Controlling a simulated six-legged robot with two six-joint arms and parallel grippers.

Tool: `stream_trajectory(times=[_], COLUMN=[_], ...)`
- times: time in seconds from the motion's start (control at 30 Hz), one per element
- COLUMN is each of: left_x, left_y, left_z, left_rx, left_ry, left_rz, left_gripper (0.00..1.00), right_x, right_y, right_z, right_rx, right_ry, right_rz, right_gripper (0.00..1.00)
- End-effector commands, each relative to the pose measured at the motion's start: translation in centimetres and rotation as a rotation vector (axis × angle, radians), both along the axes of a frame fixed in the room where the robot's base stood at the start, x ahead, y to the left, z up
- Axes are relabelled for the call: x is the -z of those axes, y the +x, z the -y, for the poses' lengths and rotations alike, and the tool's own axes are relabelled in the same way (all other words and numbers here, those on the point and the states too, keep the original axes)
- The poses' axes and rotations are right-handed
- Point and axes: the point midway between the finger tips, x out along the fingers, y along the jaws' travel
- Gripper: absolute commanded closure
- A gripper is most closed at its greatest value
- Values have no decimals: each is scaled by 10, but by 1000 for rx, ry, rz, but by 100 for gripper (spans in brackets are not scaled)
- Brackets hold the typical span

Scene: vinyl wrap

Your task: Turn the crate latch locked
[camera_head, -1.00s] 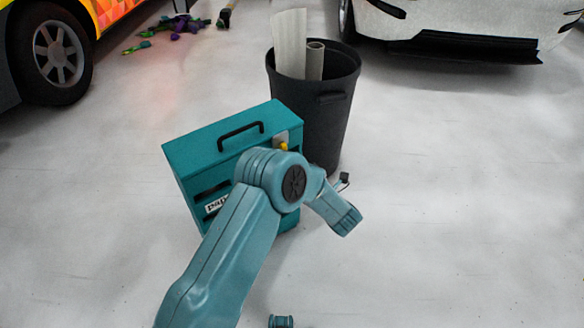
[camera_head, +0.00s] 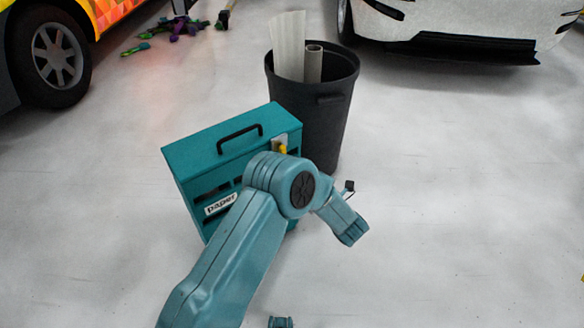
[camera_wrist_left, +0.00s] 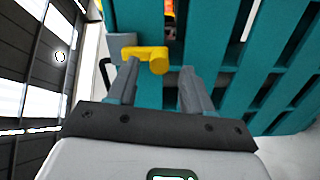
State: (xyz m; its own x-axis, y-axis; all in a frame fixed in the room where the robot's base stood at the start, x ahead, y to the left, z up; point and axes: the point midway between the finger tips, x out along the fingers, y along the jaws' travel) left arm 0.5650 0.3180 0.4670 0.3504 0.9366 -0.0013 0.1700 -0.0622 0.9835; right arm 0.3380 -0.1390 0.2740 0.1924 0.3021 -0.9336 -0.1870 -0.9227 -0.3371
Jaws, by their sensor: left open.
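A teal slatted crate (camera_head: 215,140) with a black top handle and a "paper" label stands on the floor in the head view. Its yellow latch (camera_head: 282,149) sits on a grey plate at the upper right, just above my arm's elbow. In the left wrist view the yellow latch (camera_wrist_left: 158,58) shows at the fingertips of my left gripper (camera_wrist_left: 160,76), with its rounded end between them. The fingers are apart. The latch overlaps the left fingertip in the picture; I cannot tell whether they touch. In the head view my left gripper is hidden.
A black bin (camera_head: 312,105) with rolls of material stands close behind the crate on the right. A white car (camera_head: 450,25) and a colourful vehicle (camera_head: 50,55) stand at the back. The floor (camera_head: 460,200) on the right is clear.

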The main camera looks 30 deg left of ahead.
Motion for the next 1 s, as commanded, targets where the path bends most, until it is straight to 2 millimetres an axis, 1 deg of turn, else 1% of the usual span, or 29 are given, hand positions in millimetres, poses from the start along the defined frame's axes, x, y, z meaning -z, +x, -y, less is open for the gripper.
stream_trajectory(times=[0.03, 0.3, 0.4, 0.5, 0.6, 0.7, 1.0], left_x=[-4, -4, -3, -2, -1, -1, 0], left_y=[-3, -29, -37, -43, -47, -48, -49], left_z=[13, 81, 101, 116, 126, 130, 130], left_rx=[7, 8, 6, 6, 4, 3, 2], left_ry=[0, 0, 1, -1, 0, -1, 0], left_rz=[-2, -2, -2, -1, -1, 0, -1], left_gripper=[49, 49, 49, 49, 49, 49, 49], right_x=[-8, -30, -35, -38, -40, -40, -40], right_y=[-3, -19, -23, -26, -28, -29, -30], right_z=[-1, -4, -4, -5, -5, -6, -6], right_rx=[-1, -8, -8, -11, -11, -12, -12], right_ry=[2, 12, 15, 17, 18, 19, 19], right_rz=[-9, -62, -76, -89, -96, -99, -99], right_gripper=[100, 100, 100, 100, 100, 100, 100])
